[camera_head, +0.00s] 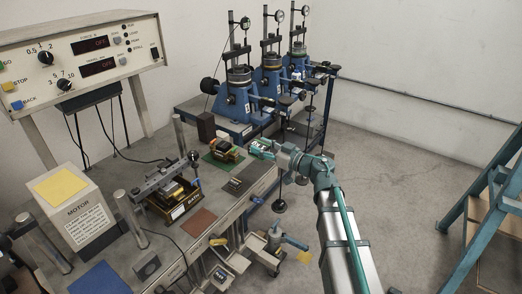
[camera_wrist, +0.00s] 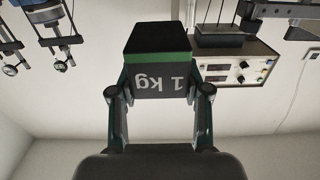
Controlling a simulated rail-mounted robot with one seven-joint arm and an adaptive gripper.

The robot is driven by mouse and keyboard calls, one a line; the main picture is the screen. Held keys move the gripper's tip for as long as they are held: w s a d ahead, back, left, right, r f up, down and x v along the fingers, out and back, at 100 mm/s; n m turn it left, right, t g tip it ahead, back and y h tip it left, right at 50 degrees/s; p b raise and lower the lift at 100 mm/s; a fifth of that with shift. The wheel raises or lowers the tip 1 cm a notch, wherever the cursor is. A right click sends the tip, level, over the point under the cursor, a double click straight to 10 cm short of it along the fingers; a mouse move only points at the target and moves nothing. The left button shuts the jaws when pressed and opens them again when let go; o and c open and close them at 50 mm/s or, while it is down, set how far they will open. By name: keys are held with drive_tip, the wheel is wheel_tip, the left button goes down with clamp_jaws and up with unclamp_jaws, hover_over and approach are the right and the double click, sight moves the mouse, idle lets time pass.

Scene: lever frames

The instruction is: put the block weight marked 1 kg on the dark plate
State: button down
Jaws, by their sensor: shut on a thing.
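My gripper (camera_wrist: 160,72) is shut on the block weight (camera_wrist: 160,82), with one finger on each side. The block is grey with a dark end and a green band, and its "1 kg" mark reads upside down in the wrist view. In the head view my gripper (camera_head: 263,148) is above the bench, just right of the green mat; the block is too small to make out there.
The green mat (camera_head: 212,163) holds small blocks. A brown mat (camera_head: 198,222) and a blue mat (camera_head: 100,280) lie nearer. Blue lever frames (camera_head: 236,102) stand at the back. The control console (camera_head: 85,50) is at upper left. Open floor (camera_head: 395,180) lies right of the bench.

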drive_tip(key=w+f, duration=0.3)
drive_tip(key=w, duration=0.1)
drive_tip(key=w+f+p, duration=0.1)
drive_tip(key=w+f, duration=0.2)
drive_tip(key=f, duration=0.1)
drive_tip(key=shift+w+a+p, duration=0.2)
drive_tip(key=shift+w+p, duration=0.1)
drive_tip(key=shift+w, duration=0.05)
drive_tip(key=shift+f+p, duration=0.55)
drive_tip(key=shift+f, duration=1)
drive_tip(key=shift+f, duration=0.1)
drive_tip(key=c, duration=0.5)
unclamp_jaws()
